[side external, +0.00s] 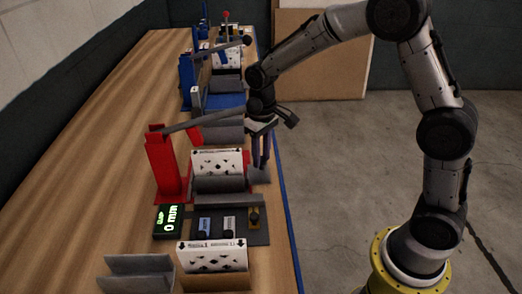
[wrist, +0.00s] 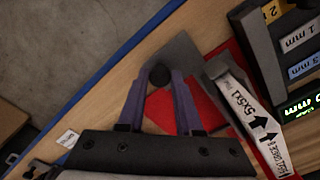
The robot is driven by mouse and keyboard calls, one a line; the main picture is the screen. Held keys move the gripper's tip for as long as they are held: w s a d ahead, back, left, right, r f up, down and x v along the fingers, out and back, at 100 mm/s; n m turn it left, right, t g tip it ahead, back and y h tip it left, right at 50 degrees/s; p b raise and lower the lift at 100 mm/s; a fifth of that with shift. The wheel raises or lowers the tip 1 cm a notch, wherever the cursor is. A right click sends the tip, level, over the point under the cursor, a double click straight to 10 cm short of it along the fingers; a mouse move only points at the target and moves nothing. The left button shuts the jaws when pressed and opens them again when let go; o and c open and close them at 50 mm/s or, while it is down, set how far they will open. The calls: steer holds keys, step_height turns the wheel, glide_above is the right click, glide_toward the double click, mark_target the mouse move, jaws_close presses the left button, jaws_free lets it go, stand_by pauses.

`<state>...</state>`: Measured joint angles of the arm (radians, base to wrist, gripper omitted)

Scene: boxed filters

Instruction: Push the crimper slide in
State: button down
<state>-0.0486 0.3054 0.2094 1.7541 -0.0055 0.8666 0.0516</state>
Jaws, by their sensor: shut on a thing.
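The red crimper (side external: 162,168) stands on the table with a red base and a long grey lever reaching right from its post. Its red base also shows in the wrist view (wrist: 195,105). A grey slide plate (wrist: 185,55) lies at the base's edge nearest the table's blue edge; it also shows in the side view (side external: 259,176). My gripper (wrist: 160,76), with purple fingers, points down at the slide and is shut on its dark round knob (wrist: 160,75). In the side view my gripper (side external: 261,165) is right of a white filter box (side external: 217,160) in the crimper.
A green-lit display (side external: 169,221) and a dark tray of gauge blocks (side external: 258,232) sit in front. Another filter box (side external: 211,260) and a grey holder (side external: 138,268) stand nearest the camera. Blue stations (side external: 187,82) stand farther back. The table's left side is clear.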

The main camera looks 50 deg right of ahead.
steer(key=shift+s+a, duration=0.15)
steer(key=shift+a, duration=0.05)
steer(key=c, duration=0.7)
jaws_free()
steer(key=shift+o, duration=0.6)
steer(key=shift+d, duration=0.1)
